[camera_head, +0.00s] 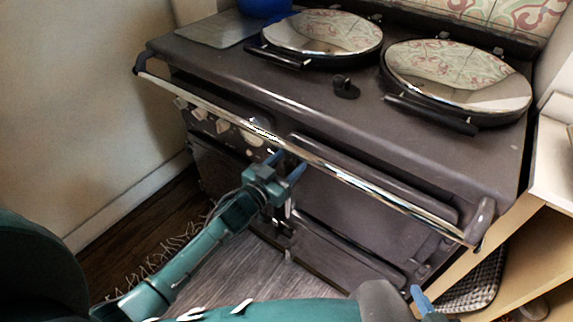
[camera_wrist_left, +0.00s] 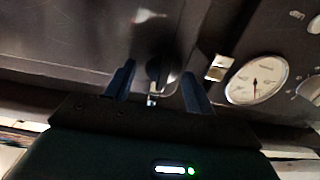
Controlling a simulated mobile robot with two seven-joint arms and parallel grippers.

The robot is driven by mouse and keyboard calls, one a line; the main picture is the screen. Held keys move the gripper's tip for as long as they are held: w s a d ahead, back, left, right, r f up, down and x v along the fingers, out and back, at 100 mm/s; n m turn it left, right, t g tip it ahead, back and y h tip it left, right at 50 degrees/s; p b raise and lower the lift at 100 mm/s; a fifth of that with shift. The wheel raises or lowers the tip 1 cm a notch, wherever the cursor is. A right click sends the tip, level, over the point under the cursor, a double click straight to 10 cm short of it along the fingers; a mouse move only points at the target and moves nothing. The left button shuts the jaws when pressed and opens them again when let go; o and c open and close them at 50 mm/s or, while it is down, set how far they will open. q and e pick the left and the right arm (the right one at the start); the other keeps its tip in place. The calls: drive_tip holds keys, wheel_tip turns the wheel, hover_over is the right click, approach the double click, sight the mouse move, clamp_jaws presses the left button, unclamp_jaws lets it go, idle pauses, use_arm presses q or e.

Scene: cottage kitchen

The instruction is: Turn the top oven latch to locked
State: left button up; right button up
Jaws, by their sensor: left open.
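The dark range cooker (camera_head: 400,135) has its upper oven door (camera_head: 340,190) below the front rail. In the left wrist view a small dark latch with a shiny metal end (camera_wrist_left: 155,72) shows between my left fingers, with dark gaps on both sides. I cannot tell whether it is at locked. My left gripper (camera_head: 285,165) is open just under the rail at the cooker's front, and it also shows in the left wrist view (camera_wrist_left: 158,88). It covers the latch area in the head view. One blue fingertip of my right gripper (camera_head: 420,298) shows low at right; its opening cannot be judged.
The chrome rail (camera_head: 350,178) runs across the front, close above my left gripper. A round gauge (camera_wrist_left: 256,80) sits right of the fingers in the wrist view. Two domed lids (camera_head: 323,33) (camera_head: 458,75) cover the top. A wooden cabinet (camera_head: 515,235) stands at right.

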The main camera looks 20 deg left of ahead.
use_arm(q)
clamp_jaws()
idle(0.7)
